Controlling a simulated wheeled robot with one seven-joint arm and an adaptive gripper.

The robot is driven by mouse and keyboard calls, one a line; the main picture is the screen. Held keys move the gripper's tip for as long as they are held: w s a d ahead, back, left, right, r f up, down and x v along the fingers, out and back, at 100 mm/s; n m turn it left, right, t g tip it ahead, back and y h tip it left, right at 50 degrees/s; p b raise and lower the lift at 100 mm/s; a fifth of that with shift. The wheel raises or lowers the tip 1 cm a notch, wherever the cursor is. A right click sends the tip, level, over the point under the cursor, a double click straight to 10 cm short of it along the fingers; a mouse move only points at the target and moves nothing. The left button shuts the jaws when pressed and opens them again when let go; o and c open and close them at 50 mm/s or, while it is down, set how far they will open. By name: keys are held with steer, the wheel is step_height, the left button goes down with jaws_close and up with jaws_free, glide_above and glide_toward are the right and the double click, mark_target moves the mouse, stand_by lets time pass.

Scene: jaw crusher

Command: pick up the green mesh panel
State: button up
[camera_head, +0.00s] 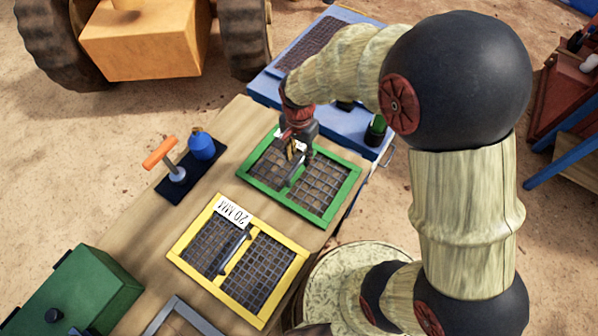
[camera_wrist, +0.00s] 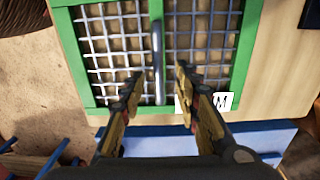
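The green mesh panel (camera_head: 336,207) lies flat on the wooden table, with two grey mesh halves and a grey bar handle along its middle. In the wrist view, the panel (camera_wrist: 156,12) shows its handle (camera_wrist: 158,62) upright in the picture, and a white label partly hidden by a finger. My gripper (camera_head: 296,158) is over the middle of the panel, pointing down. In the wrist view, my gripper (camera_wrist: 160,72) is open, with one finger on each side of the handle and gaps between. I cannot tell how far down the fingers reach.
A yellow mesh panel (camera_head: 188,230) labelled 20 MM lies beside it. A grey frame (camera_head: 176,308), a green box (camera_head: 92,290) and a dark base with an orange-topped lever (camera_head: 160,153) and blue knob share the table (camera_head: 130,215). A blue bench (camera_head: 345,125) adjoins behind.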

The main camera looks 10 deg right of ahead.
mark_target(299, 162)
step_height(299, 162, down, 5)
steer(key=shift+s+r+b, duration=0.1)
steer(key=shift+s+b, duration=0.05)
steer(key=shift+b, duration=0.95)
steer(key=shift+c, duration=0.4)
steer(key=c, duration=0.7)
jaws_close()
steer(key=shift+r, duration=0.1)
